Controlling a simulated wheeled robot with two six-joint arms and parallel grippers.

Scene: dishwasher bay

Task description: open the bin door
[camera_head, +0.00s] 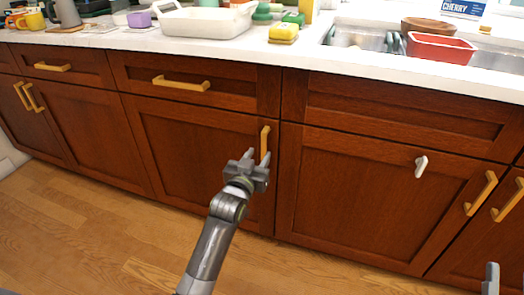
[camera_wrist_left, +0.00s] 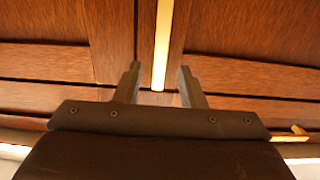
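A dark red-brown cabinet door (camera_head: 190,150) stands closed below the counter, with a vertical brass handle (camera_head: 265,143) near its right edge. No label shows which door is the bin door. My left gripper (camera_head: 257,158) is open at the lower part of this handle. In the left wrist view the handle (camera_wrist_left: 162,45) runs up between and beyond the two open fingers (camera_wrist_left: 160,82), with gaps on both sides. I see no contact. Only a grey tip of my right gripper (camera_head: 491,278) shows at the bottom right; its opening is hidden.
Another closed door (camera_head: 370,195) to the right carries a small white hook-like piece (camera_head: 421,166) and a brass handle (camera_head: 480,193). Drawers with brass pulls (camera_head: 181,83) line the top. The wooden floor (camera_head: 110,235) in front is clear.

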